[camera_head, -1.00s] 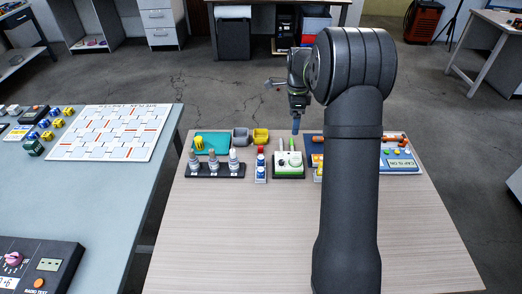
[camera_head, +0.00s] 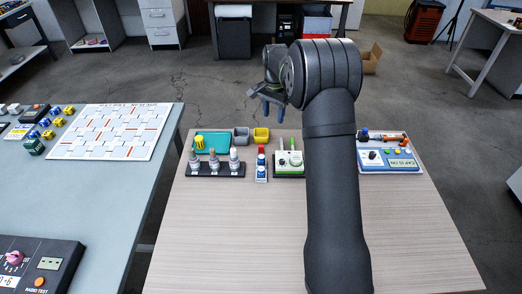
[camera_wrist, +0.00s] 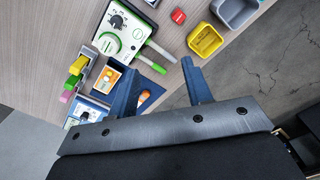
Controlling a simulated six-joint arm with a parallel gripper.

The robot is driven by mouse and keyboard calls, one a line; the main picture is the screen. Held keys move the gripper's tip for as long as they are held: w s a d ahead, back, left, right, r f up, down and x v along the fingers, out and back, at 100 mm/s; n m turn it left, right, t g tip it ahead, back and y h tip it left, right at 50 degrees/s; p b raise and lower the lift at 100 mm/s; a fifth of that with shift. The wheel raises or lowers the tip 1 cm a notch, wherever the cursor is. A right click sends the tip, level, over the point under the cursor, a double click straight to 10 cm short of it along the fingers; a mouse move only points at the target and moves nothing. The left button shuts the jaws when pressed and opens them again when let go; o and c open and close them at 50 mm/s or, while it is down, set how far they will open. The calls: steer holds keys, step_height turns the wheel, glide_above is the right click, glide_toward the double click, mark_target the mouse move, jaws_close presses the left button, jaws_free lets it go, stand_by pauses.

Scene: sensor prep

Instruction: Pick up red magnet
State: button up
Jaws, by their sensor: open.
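A small red block, which looks like the red magnet (camera_wrist: 178,15), lies on the table near the top of the wrist view, between the yellow bin and the green-and-white device. In the head view a red patch (camera_head: 261,149) shows in front of the yellow bin, just behind a white-and-blue tube; whether it is the magnet or the tube's cap is hard to tell. My gripper (camera_head: 268,106) is in the air above the table's far edge. Its two blue fingers stand apart with nothing held between them, as the wrist view (camera_wrist: 158,66) shows.
A yellow bin (camera_head: 261,135) and grey bin (camera_head: 241,136) stand at the table's back edge. The green-and-white device (camera_head: 289,163) with upright probes is right of the red patch. A bottle rack (camera_head: 216,171) is at left. The table's front is clear.

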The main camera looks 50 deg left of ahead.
steer(key=s+a+n, duration=0.3)
steer(key=a+n, duration=0.2)
steer(key=n, duration=0.2)
glide_toward(261, 146)
steer(key=f, duration=0.5)
steer(key=shift+s+a+f, duration=0.1)
steer(key=shift+s+a, duration=0.05)
steer(key=shift+a, duration=0.2)
steer(key=shift+w+d+f, duration=0.1)
steer(key=shift+d+f, duration=0.05)
steer(key=shift+f, duration=1.2)
steer(key=shift+w+d+f, duration=0.1)
steer(key=shift+d+f, duration=0.05)
steer(key=shift+f, duration=1.2)
steer(key=shift+c, duration=0.4)
jaws_close()
